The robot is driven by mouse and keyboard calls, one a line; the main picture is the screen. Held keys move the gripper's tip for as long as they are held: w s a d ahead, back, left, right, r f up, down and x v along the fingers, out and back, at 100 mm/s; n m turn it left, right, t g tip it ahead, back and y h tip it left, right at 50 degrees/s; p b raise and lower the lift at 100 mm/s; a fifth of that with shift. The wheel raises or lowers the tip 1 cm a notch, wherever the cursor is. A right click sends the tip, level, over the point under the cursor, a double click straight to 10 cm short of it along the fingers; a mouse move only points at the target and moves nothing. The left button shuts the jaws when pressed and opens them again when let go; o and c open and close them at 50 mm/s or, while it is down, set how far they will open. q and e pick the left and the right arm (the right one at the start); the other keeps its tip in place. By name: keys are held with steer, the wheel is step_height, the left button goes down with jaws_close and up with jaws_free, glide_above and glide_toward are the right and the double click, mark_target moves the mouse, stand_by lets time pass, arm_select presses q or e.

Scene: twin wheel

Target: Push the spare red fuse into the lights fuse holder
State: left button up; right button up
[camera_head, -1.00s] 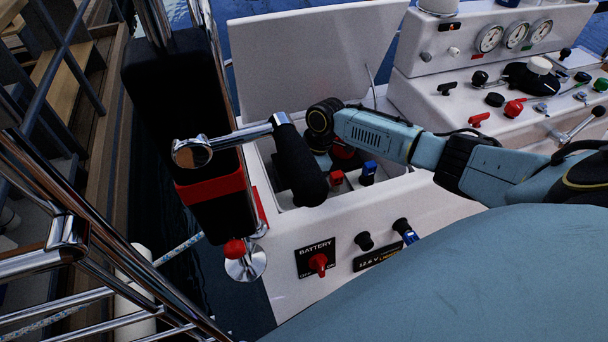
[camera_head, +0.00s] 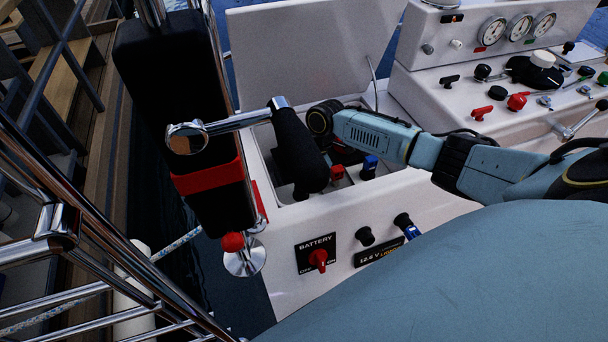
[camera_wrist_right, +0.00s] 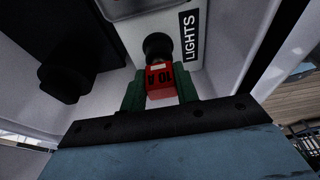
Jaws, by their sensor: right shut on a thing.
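The red fuse (camera_wrist_right: 160,80), marked 10 A, is between the two green fingers of my right gripper (camera_wrist_right: 160,90) in the right wrist view. My right gripper is shut on it. The fuse's far end is at the round black lights fuse holder (camera_wrist_right: 157,44), beside the LIGHTS label (camera_wrist_right: 189,36). I cannot tell whether the fuse's end is inside the holder or only in front of it. My left gripper is not in view.
The open locker's lid (camera_head: 310,55) stands up behind. A red block (camera_head: 337,172) and a blue one (camera_head: 370,166) are in the locker. A dark block (camera_wrist_right: 70,80) is left of the holder.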

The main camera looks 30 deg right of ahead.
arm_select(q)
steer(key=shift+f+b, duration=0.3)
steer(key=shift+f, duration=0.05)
arm_select(e)
steer(key=shift+f, duration=0.6)
steer(key=o, duration=1.1)
steer(key=shift+c, duration=0.2)
steer(key=shift+d+r, duration=0.1)
steer(key=shift+r, duration=0.3)
steer(key=shift+p+v, duration=0.8)
steer(key=shift+v, duration=0.35)
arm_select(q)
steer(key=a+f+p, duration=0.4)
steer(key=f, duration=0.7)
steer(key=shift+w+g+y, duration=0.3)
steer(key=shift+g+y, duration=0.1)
arm_select(e)
steer(key=v, duration=1)
steer(key=shift+r, duration=0.2)
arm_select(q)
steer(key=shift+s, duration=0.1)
